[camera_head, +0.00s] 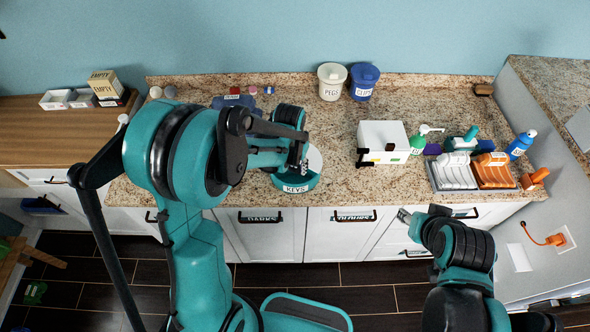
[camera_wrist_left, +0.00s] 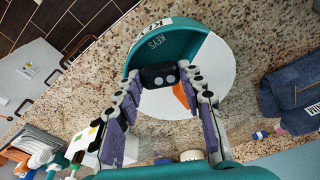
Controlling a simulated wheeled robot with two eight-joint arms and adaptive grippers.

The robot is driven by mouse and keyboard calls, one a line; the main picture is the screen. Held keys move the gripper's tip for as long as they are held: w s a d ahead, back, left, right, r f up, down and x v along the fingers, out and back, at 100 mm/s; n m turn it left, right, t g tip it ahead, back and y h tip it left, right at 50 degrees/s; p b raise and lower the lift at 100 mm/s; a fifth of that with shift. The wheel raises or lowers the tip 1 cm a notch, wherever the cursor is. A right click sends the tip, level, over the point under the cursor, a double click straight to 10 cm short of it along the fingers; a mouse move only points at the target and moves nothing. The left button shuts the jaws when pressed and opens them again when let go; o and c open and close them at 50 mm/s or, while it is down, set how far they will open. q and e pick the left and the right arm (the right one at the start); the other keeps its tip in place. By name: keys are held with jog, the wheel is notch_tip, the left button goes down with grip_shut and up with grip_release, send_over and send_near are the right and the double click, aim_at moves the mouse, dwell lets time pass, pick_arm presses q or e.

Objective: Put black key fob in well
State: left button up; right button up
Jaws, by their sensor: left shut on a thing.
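The black key fob (camera_wrist_left: 158,74), with grey round buttons, is between the fingertips of my left gripper (camera_wrist_left: 163,84) in the left wrist view. My left gripper is shut on it, over the well. The well is a teal dish labelled KEYS (camera_wrist_left: 134,55) with a white round part (camera_wrist_left: 217,70); an orange piece (camera_wrist_left: 180,95) shows below the fob. In the head view the dish (camera_head: 312,182) stands near the counter's front edge, and my left gripper (camera_head: 303,164) hides the fob. Whether the fob touches the dish, I cannot tell. My right gripper (camera_head: 404,215) is before the cabinets; its jaws are unclear.
A white box (camera_head: 382,137), a green bottle (camera_head: 417,143) and a rack (camera_head: 455,177) stand right of the dish. Tubs labelled PEGS (camera_head: 331,84) and CLIPS (camera_head: 363,84) stand at the back. Folded blue cloth (camera_head: 235,102) lies behind my left arm. The counter between dish and box is clear.

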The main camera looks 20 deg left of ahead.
aim_at(295, 169)
pick_arm(q)
notch_tip(295, 169, down, 2)
jog(key=shift+f, duration=0.2)
jog(key=shift+f+b, duration=0.55)
jog(key=shift+b, duration=0.3)
jog(key=o, duration=1)
jog(key=shift+o, duration=0.2)
jog(key=shift+r, duration=0.15)
